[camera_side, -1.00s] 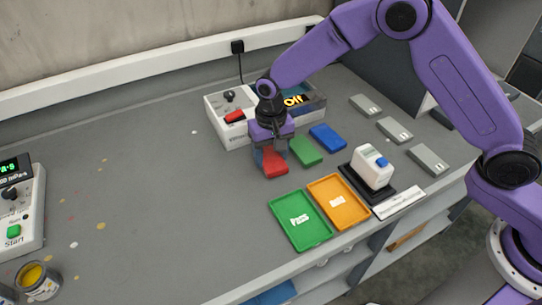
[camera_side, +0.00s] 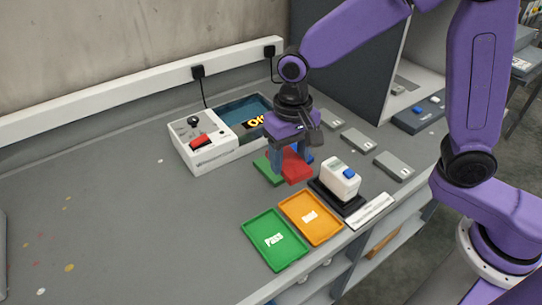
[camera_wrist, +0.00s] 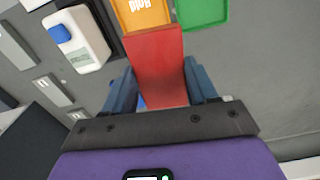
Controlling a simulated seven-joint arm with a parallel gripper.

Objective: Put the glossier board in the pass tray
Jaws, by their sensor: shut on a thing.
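My gripper (camera_side: 290,158) is shut on a red board (camera_side: 297,170), which hangs between its fingers and looks raised off the bench. The red board (camera_wrist: 157,62) also shows between the fingers in the wrist view. A green board (camera_side: 268,170) lies behind it to the left. A blue board (camera_side: 302,153) is mostly hidden behind my gripper. The green pass tray (camera_side: 248,229) stands at the front, empty, with its label visible. The orange hold tray (camera_side: 293,201) is beside it, also empty. I cannot tell which board is glossier.
A white meter with a blue button (camera_side: 341,178) sits on a black base, close right of the red board. Several grey blocks (camera_side: 393,166) lie further right. A white device with a red switch (camera_side: 205,145) stands at the back left.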

